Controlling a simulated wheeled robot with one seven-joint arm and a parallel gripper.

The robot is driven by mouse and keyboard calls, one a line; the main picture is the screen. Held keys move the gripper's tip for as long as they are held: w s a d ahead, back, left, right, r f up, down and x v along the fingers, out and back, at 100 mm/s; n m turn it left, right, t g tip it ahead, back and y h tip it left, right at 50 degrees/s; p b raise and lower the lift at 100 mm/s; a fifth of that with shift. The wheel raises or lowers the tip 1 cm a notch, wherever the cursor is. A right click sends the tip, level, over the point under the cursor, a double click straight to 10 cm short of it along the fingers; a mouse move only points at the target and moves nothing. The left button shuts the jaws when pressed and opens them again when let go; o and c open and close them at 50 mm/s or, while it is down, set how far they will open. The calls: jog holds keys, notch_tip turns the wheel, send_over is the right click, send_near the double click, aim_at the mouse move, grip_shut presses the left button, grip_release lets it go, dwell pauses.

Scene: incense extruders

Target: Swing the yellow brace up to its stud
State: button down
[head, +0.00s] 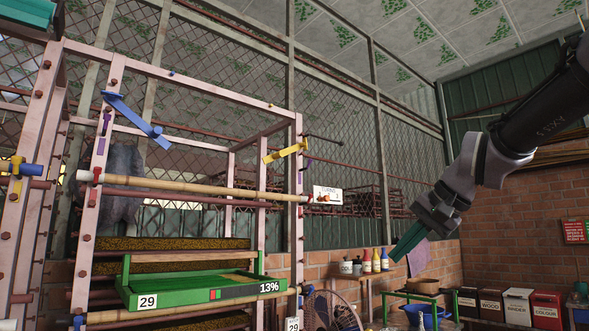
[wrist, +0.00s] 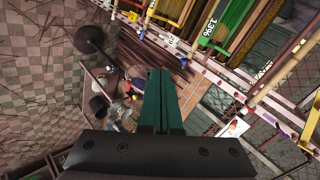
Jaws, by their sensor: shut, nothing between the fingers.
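The yellow brace (head: 286,151) is a short bar on the upper right post of the pink rack (head: 298,215) in the head view. It lies tilted, its right end higher, and crosses the post. I cannot tell for sure which stud is its own; a small knob (head: 270,106) shows on the top rail above it. My gripper (head: 408,240) hangs in the air right of the rack, lower than the brace and well apart from it. Its green fingers (wrist: 161,98) are together and empty in the wrist view. A yellow piece (wrist: 308,134) at that view's right edge may be the brace.
A blue brace (head: 135,119) slants across the rack's upper left. A bamboo pole (head: 190,190) crosses the front above a green tray (head: 200,290). A dark rod (head: 322,139) juts near the yellow brace. A fan (head: 330,312) and bottles (head: 367,260) stand lower right. Air between gripper and rack looks free.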

jog(key=w+a+r+m+t+y, duration=0.25)
jog(key=w+a+r+y, duration=0.3)
jog(key=w+r, duration=0.5)
jog(key=w+a+r+m+t+y, duration=0.1)
jog(key=w+a+r+m+y, duration=0.3)
jog(key=w+a+r, duration=0.8)
jog(key=a+r, duration=0.2)
jog(key=a, duration=0.4)
jog(key=shift+r, duration=0.35)
jog(key=shift+r, duration=0.1)
jog(key=shift+s+a+r+m+t, duration=0.1)
jog(key=shift+s+r+m+t, duration=0.05)
jog(key=shift+r+m+t, duration=0.15)
